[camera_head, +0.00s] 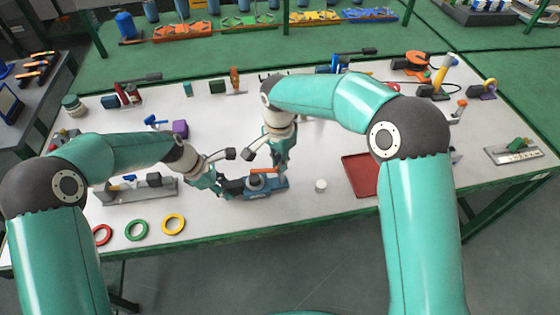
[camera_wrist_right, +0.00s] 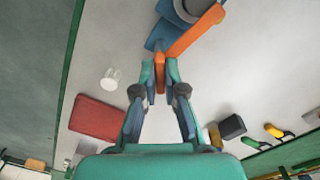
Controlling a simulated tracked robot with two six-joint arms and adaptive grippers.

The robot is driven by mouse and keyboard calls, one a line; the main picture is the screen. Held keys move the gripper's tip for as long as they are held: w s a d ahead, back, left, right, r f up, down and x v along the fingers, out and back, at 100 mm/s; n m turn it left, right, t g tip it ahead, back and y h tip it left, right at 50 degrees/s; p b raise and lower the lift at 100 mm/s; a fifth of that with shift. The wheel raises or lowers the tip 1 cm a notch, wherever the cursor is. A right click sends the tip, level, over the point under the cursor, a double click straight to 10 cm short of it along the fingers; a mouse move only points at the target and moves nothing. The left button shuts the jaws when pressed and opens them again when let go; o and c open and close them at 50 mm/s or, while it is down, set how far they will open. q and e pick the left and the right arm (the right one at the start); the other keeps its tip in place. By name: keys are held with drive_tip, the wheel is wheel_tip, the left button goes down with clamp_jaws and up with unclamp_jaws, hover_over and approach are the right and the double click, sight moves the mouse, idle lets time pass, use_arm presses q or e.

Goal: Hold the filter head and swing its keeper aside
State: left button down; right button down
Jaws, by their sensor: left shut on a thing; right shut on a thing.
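The filter head (camera_head: 256,181) is a dark grey round part on a blue base (camera_head: 265,193) near the table's front middle. It also shows in the right wrist view (camera_wrist_right: 188,8), cut by the top edge. The keeper (camera_head: 263,171) is an orange bar across its top, and it also shows in the right wrist view (camera_wrist_right: 196,30). My left gripper (camera_head: 238,187) is shut on the filter head from the left; its fingertips are partly hidden. My right gripper (camera_wrist_right: 160,77) comes from above and is shut on the keeper's free end.
A small white cylinder (camera_head: 320,185) stands to the right of the blue base, with a red tray (camera_head: 358,176) beyond it. Red (camera_head: 102,235), green (camera_head: 136,230) and yellow (camera_head: 173,224) rings lie at the front left. A grey holder (camera_head: 150,191) stands behind them.

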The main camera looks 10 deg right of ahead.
drive_tip(key=m, duration=0.4)
use_arm(q)
drive_tip(key=shift+a, duration=0.1)
use_arm(e)
drive_tip(key=m, duration=0.8)
drive_tip(key=shift+w, duration=0.1)
drive_tip(key=shift+d+m+t, duration=0.1)
drive_tip(key=shift+m+t, duration=0.2)
drive_tip(key=shift+m, duration=1.6)
drive_tip(key=c, duration=1.2)
unclamp_jaws()
drive_tip(key=shift+c, duration=0.2)
drive_tip(key=shift+r, duration=0.1)
wheel_tip(320, 180, up, 12)
